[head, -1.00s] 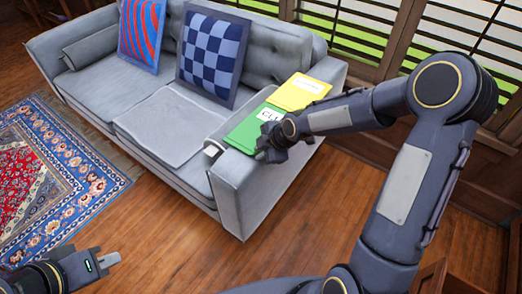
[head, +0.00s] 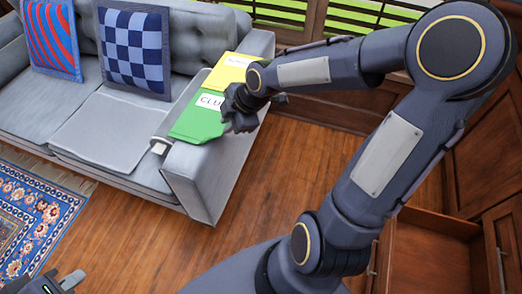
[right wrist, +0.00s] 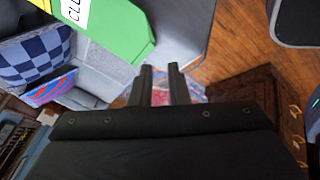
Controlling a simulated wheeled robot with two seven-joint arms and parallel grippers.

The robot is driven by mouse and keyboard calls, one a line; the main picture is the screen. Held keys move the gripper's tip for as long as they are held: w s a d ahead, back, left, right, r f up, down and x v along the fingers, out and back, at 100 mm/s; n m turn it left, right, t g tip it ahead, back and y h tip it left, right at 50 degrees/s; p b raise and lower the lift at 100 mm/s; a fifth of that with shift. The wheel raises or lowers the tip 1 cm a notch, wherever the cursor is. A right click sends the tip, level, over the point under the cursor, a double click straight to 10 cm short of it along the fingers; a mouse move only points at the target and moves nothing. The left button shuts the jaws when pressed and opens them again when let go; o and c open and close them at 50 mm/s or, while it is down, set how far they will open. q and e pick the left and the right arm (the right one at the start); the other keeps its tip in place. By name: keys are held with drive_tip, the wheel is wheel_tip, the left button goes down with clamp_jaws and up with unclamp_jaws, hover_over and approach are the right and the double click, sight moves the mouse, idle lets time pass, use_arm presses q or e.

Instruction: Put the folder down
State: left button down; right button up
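A green folder (head: 200,112) with a white "CLU…" label lies on the grey sofa's right armrest. A yellow folder (head: 230,70) with a white label lies behind it. My right gripper (head: 238,120) is at the green folder's right edge, overlapping it in the head view. In the right wrist view its two fingers (right wrist: 162,78) are apart with nothing between them. The green folder (right wrist: 118,28) shows beyond the fingertips there; contact cannot be told. My left gripper (head: 68,281) is only partly in view at the bottom left, its fingers cut off.
The grey sofa (head: 40,100) carries a checkered pillow (head: 134,45) and a red-blue pillow (head: 52,38). A patterned rug (head: 35,215) lies at left. An open wooden drawer (head: 430,250) is at lower right. The floor before the sofa is clear.

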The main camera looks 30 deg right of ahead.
drive_tip(key=s+r+m, duration=0.3)
drive_tip(key=s+m, duration=0.5)
drive_tip(key=s, duration=0.2)
drive_tip(key=s+r+m, duration=0.2)
drive_tip(key=s+m, duration=0.7)
drive_tip(key=s, duration=0.1)
drive_tip(key=shift+r+m+t, duration=0.3)
drive_tip(key=shift+r, duration=0.1)
